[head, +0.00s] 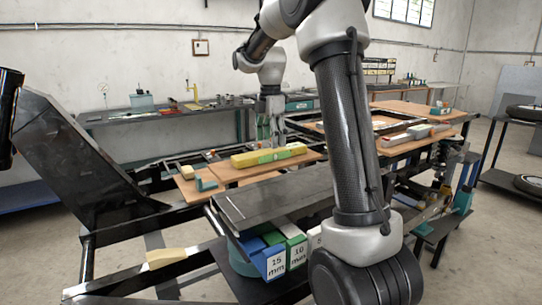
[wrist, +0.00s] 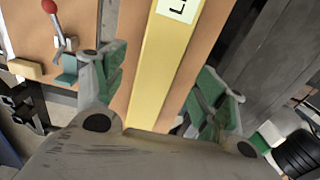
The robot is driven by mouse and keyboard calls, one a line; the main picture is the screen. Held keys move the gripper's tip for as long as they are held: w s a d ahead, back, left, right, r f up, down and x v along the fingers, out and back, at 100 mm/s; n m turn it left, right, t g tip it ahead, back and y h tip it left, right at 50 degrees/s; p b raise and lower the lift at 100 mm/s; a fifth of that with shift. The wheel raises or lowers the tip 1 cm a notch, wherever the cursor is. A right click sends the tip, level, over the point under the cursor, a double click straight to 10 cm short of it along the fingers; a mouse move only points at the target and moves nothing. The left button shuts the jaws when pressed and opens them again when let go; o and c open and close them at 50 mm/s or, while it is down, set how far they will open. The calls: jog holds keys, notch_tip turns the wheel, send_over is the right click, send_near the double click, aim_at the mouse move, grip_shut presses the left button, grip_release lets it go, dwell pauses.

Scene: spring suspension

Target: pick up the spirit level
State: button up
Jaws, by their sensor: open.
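The spirit level, a long yellow bar (head: 245,159) with a pale label, lies flat on a brown wooden board in the head view. In the wrist view the yellow bar (wrist: 165,65) runs away from me between my two fingers, with part of a white label at the top edge. My gripper (head: 270,140) points down over the bar in the head view. In the wrist view my gripper (wrist: 160,95) is open, with green-padded fingers on either side of the bar and visible gaps. Whether the fingertips reach down beside the bar I cannot tell.
A small teal bracket (head: 205,184) lies on the board to the left. A red-knobbed lever (wrist: 52,12) shows in the wrist view. Blue and green labelled boxes (head: 275,262) stand under the dark shelf (head: 260,200). A wheel rack (head: 515,130) stands at the right.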

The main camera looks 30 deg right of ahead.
aim_at(271, 150)
notch_tip(271, 150, down, 4)
jog(key=shift+w+d, duration=0.15)
jog(key=c, duration=1.3)
jog(key=shift+r, duration=0.15)
